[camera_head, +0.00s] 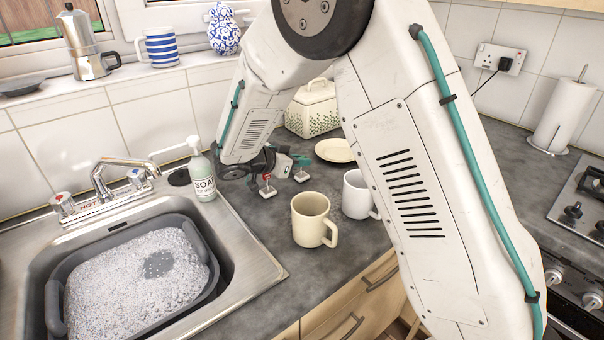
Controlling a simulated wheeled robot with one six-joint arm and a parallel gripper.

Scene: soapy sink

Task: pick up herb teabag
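Two small pale teabags lie on the dark counter behind the cream mug. The left teabag (268,191) has a red tag. The right teabag (300,177) appears to have a green tag, so it looks like the herb one; its print is too small to read. My gripper (284,162) is low over the counter, just behind and beside the teabags, at the end of my arm. Its fingers are small and partly hidden among dark and teal parts. I cannot tell whether they are open, or whether they touch the right teabag.
A cream mug (311,219) and a white mug (357,194) stand in front and to the right. A cream plate (336,150) and a patterned crock (312,108) are behind. A soap bottle (202,172) stands left, beside the sink with a foamy tub (205,247).

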